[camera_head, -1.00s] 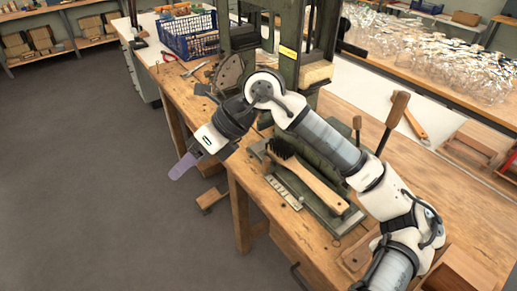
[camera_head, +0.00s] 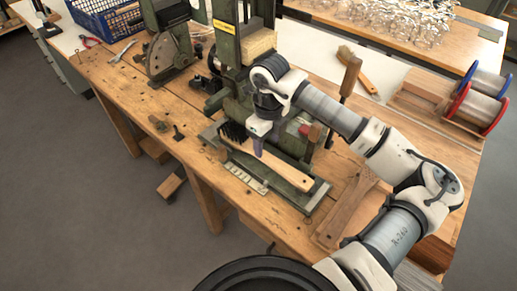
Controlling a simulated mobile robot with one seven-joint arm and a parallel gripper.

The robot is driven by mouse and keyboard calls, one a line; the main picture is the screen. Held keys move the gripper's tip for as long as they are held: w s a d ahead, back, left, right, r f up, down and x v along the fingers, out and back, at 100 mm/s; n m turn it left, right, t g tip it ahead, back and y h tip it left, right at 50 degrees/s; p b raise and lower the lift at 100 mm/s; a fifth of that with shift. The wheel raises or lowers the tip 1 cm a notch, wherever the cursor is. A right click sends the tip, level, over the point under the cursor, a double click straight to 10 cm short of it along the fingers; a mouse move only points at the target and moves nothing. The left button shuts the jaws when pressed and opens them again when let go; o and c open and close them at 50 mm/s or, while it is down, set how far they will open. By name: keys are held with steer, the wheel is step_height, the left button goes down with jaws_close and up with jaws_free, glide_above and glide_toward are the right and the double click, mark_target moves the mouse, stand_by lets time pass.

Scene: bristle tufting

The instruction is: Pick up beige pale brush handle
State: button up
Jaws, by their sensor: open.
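A beige pale brush handle (camera_head: 286,175) with dark bristles at its left end lies on the metal base plate of the green machine on the workbench. It slants down to the right. My gripper (camera_head: 258,150) points down just over the handle's left part, near the bristles. Its jaws are open. The fingers overlap the handle in the picture, and I cannot tell whether they touch it. Part of the handle behind the fingers is hidden.
The green machine (camera_head: 228,45) stands close behind my gripper. A wooden lever (camera_head: 350,76) and a brown brush (camera_head: 357,70) are to the right. Red and blue wire spools (camera_head: 478,108) sit farther right. A blue crate (camera_head: 105,18) is at the back left.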

mark_target(267, 156)
steer(key=shift+w+d+f+p, duration=0.15)
steer(key=shift+f+p, duration=0.55)
steer(key=shift+f, duration=0.8)
steer(key=shift+w+a+f+p, duration=0.15)
steer(key=shift+f+p, duration=0.5)
steer(key=shift+f, duration=0.8)
steer(key=shift+d, duration=0.1)
steer(key=shift+c, duration=0.2)
steer(key=c, duration=1.1)
